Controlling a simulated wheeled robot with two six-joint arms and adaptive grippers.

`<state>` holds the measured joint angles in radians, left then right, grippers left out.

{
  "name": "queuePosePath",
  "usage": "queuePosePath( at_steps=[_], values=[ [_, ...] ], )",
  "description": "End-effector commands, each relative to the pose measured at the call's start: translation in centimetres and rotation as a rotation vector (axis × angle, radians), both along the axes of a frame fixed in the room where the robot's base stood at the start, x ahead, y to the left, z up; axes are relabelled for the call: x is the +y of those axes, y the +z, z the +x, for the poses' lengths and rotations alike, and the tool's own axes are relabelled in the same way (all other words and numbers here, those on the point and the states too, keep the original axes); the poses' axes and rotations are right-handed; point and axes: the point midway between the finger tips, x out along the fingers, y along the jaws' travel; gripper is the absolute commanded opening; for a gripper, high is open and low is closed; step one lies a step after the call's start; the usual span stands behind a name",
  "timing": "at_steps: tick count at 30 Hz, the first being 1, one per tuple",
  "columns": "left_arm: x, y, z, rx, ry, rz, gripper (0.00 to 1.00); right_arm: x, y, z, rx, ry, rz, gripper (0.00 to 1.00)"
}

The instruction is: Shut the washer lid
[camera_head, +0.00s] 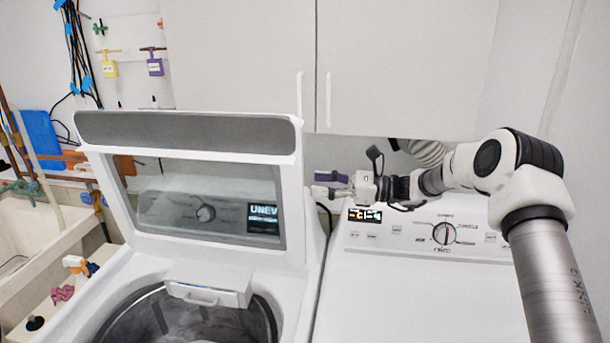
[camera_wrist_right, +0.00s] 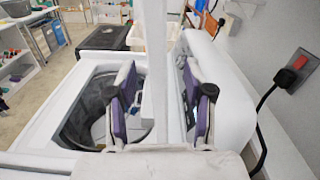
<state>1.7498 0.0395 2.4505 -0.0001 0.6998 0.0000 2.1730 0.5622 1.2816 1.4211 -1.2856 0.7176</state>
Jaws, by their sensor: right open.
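The white washer lid (camera_head: 190,132) stands raised above the washer, with a grey band on top and a window below. The open washer tub (camera_head: 190,318) shows beneath it. My right gripper (camera_head: 332,184) is just right of the lid's right edge, fingers pointing left. In the right wrist view my open right gripper (camera_wrist_right: 160,105) has its purple-padded fingers on either side of the upright lid (camera_wrist_right: 155,50), seen edge-on. I cannot tell whether the edge is between the fingertips or beyond them. The tub (camera_wrist_right: 85,110) shows left of the lid there. My left gripper is out of view.
A second white machine (camera_head: 420,290) with a dial panel stands close on the right. White wall cabinets (camera_head: 400,70) hang above and behind. A sink (camera_head: 35,235) and small items are at the left. A wall outlet (camera_wrist_right: 292,72) with a black cord is beside the washer.

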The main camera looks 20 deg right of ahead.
Motion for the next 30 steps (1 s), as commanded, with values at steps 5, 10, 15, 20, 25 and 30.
queuePosePath(
  at_steps=[5, 10, 15, 20, 25, 30],
  values=[
    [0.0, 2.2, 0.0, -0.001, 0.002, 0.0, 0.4, 3.0, 0.4, 1.9, 0.003, 0.002, -0.005, 0.52],
    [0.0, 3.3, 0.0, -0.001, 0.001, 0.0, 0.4, 5.1, 0.1, 3.4, 0.002, -0.001, -0.005, 0.52],
    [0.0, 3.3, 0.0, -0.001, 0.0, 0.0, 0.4, 5.6, -0.1, 3.7, 0.0, -0.003, -0.003, 0.52],
    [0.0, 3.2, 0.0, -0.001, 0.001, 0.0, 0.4, 5.6, -0.1, 3.7, 0.0, -0.003, -0.003, 0.41],
    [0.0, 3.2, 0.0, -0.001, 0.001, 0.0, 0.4, 5.6, -0.1, 3.7, 0.0, -0.002, -0.004, 0.0],
    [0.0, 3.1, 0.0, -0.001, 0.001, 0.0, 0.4, 5.6, -0.2, 3.7, 0.0, -0.003, -0.005, 0.0]
  ],
)
